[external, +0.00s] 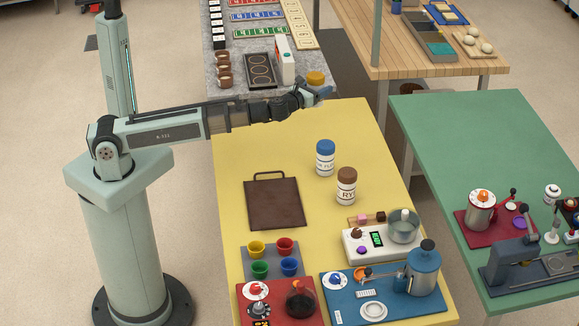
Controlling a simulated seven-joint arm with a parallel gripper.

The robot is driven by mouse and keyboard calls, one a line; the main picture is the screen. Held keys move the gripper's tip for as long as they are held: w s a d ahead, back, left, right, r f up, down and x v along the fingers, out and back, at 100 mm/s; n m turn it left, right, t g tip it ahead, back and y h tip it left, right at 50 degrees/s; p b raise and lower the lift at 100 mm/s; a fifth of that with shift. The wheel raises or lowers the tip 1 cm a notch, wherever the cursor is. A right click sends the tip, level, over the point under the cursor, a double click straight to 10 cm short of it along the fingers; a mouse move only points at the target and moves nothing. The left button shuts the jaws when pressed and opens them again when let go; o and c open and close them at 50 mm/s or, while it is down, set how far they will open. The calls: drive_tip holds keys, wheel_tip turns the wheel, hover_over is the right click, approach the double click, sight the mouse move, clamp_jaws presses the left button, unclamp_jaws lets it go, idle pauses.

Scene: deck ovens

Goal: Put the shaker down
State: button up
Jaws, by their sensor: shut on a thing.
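My gripper (322,92) is at the far edge of the yellow table (228,160), with the arm stretched out level from the left. It is shut on a shaker with an orange-yellow lid (316,78). The lid shows just above the fingers; most of the body is hidden behind the gripper. The shaker looks upright. I cannot tell how high its base is above the surface. Two similar white shakers stand upright on the yellow table, apart from my gripper: one with a blue lid (325,158) and one with a brown lid (347,186).
A dark brown board (274,204) lies left of the standing shakers. Coloured cups (257,249), a scale (372,246) and a blue grinder station (375,297) fill the near end. The table's far part is clear. A grey counter (222,50) with cups and trays adjoins behind.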

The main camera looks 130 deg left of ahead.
drive_tip(key=w+d+f+m+t, duration=0.1)
drive_tip(key=w+d, duration=0.4)
drive_tip(key=w+d+m+t+h, duration=0.1)
drive_tip(key=w+d+t, duration=0.1)
drive_tip(key=w+d, duration=0.3)
drive_tip(key=w+d+f+m+t, duration=0.1)
drive_tip(key=w+d, duration=0.4)
drive_tip(key=shift+f+t, duration=0.3)
drive_tip(key=shift+t, duration=0.1)
drive_tip(key=w+d+f+m+t+h, duration=0.15)
drive_tip(key=w+d, duration=0.25)
drive_tip(key=d, duration=0.5)
drive_tip(key=w+d+f+m+t+h, duration=0.15)
drive_tip(key=w+d, duration=0.25)
drive_tip(key=d, duration=0.4)
drive_tip(key=n+g+y, duration=0.4)
drive_tip(key=n+g, duration=0.5)
drive_tip(key=g, duration=0.4)
hover_over(276, 200)
drive_tip(key=f, duration=0.1)
drive_tip(key=shift+s+a+f, duration=0.1)
drive_tip(key=shift+f, duration=4.8)
drive_tip(key=shift+f, duration=0.1)
drive_tip(key=o, duration=1.2)
